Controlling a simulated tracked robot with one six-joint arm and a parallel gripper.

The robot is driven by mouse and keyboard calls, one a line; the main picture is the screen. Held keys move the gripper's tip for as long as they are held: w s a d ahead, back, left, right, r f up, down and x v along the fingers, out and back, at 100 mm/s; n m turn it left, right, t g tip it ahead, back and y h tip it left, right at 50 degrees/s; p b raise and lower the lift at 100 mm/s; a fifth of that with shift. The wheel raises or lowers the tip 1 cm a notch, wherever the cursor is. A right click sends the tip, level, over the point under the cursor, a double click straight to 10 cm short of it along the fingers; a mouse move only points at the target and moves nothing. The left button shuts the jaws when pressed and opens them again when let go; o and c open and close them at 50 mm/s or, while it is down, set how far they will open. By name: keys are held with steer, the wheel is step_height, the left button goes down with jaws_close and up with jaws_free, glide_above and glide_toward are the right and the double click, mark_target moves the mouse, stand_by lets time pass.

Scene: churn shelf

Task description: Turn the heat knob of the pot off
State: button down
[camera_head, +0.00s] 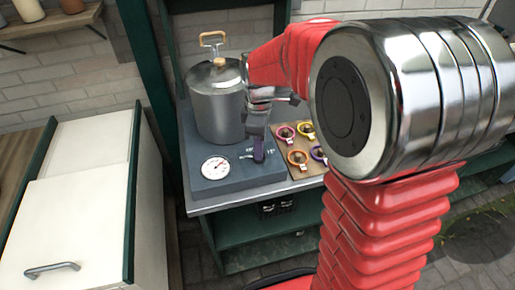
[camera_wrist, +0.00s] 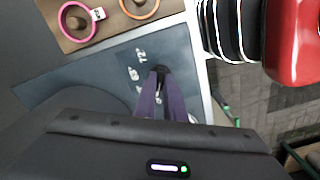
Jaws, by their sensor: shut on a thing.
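The steel pot (camera_head: 214,112) stands on a blue-grey heater base (camera_head: 240,178) and has a lid with a wooden-topped handle. A round white dial (camera_head: 215,168) is on the base's front left. My gripper (camera_head: 258,152) reaches down to the base's right front, with its purple fingers pointing at the heat knob. In the wrist view, the fingers (camera_wrist: 160,78) close together on the dark heat knob (camera_wrist: 160,70), beside white temperature markings on the base. The fingers mostly hide the knob, so its setting cannot be read.
Coloured rings, including an orange one (camera_head: 297,158) and a pink one (camera_wrist: 76,20), lie on a wooden board right of the base in the head view. A white cabinet (camera_head: 75,215) stands to the left. A dark green post (camera_head: 150,70) rises between cabinet and pot.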

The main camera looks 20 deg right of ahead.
steer(key=shift+n, duration=0.4)
steer(key=c, duration=1.8)
jaws_free()
steer(key=shift+c, duration=0.2)
steer(key=shift+r, duration=0.15)
step_height(320, 180, up, 13)
steer(key=shift+r, duration=0.2)
